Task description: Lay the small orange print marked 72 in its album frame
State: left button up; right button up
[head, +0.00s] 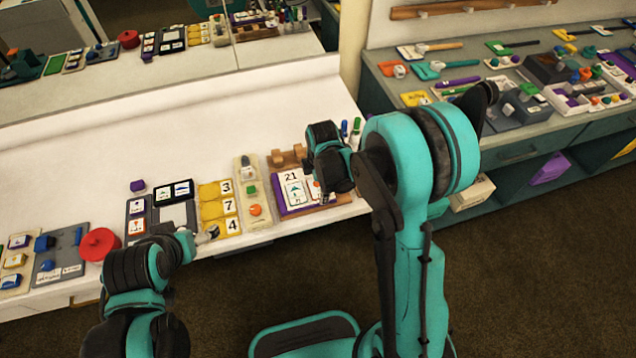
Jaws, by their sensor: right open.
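A purple album (279,199) lies open near the table's front edge, with white pages and a card that seems to read 21 (292,177). A small orange-red patch (316,187) shows on its right side, partly covered by my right gripper. I cannot read a 72 anywhere, so I cannot tell whether that patch is the print. My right gripper (334,185) is open, pointing down over the album's right part, and hides what lies under it. My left gripper (212,233) is low at the table's front edge by the yellow number board; its fingers are too small to tell.
Left of the album stand a beige board with an orange disc (255,210), a yellow board (210,210) with number cards, and a red round thing (98,244). Wooden blocks (287,158) and upright markers (356,127) stand behind. The table's back is clear. A crowded side bench (505,150) is right.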

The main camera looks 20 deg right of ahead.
notch_tip(320, 180, up, 12)
jog(key=s, duration=0.1)
jog(key=shift+s, duration=0.35)
jog(key=shift+f, duration=0.1)
